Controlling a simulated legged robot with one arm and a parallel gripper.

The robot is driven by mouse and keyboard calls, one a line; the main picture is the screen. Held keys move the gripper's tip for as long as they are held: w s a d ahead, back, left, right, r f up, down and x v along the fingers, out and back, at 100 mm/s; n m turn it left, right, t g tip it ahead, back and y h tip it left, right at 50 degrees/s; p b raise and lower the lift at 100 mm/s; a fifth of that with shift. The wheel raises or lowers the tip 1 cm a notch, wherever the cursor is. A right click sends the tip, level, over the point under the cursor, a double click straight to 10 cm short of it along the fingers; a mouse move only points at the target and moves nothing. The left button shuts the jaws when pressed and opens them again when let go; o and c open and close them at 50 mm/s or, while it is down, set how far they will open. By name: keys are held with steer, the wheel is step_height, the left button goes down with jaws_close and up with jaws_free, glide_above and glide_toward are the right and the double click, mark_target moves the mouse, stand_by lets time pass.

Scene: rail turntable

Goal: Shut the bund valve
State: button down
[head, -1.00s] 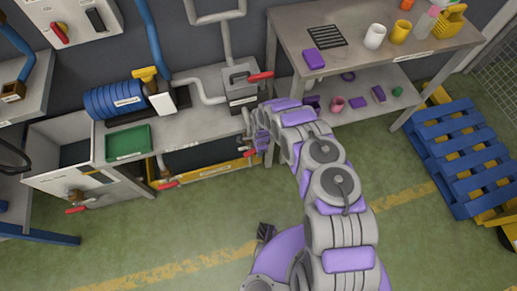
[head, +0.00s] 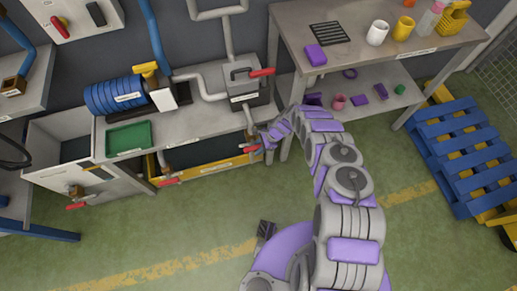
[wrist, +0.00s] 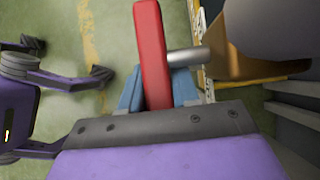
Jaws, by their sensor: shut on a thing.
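A red valve lever (head: 251,148) sits at the right end of the yellow trough under the bench, on a brass-coloured valve body. My gripper (head: 262,142) is at this lever, with the arm reaching in from the right. In the wrist view the red lever (wrist: 151,50) runs between the two blue fingertips (wrist: 160,88), and my gripper is shut on it. A grey stem joins the lever to the brass body (wrist: 235,55). I cannot read the valve's label.
Another red lever (head: 168,182) is at the trough's left end, and one (head: 76,206) is on the left tank. A red-handled valve box (head: 248,88) stands on the bench above my gripper. A shelf table (head: 290,40) is close on the right. The green floor in front is clear.

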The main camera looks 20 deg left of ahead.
steer(key=shift+w+d+y, duration=0.1)
steer(key=shift+w+y, duration=0.15)
steer(key=shift+y, duration=0.05)
stand_by(0.5)
steer(key=c, duration=1.1)
jaws_free()
steer(key=shift+f, duration=0.15)
steer(key=shift+o, duration=0.9)
steer(key=shift+s, duration=0.1)
steer(key=p+v, duration=0.3)
steer(key=v, duration=1.4)
steer(key=shift+w+p, duration=0.3)
steer(key=shift+p, duration=0.1)
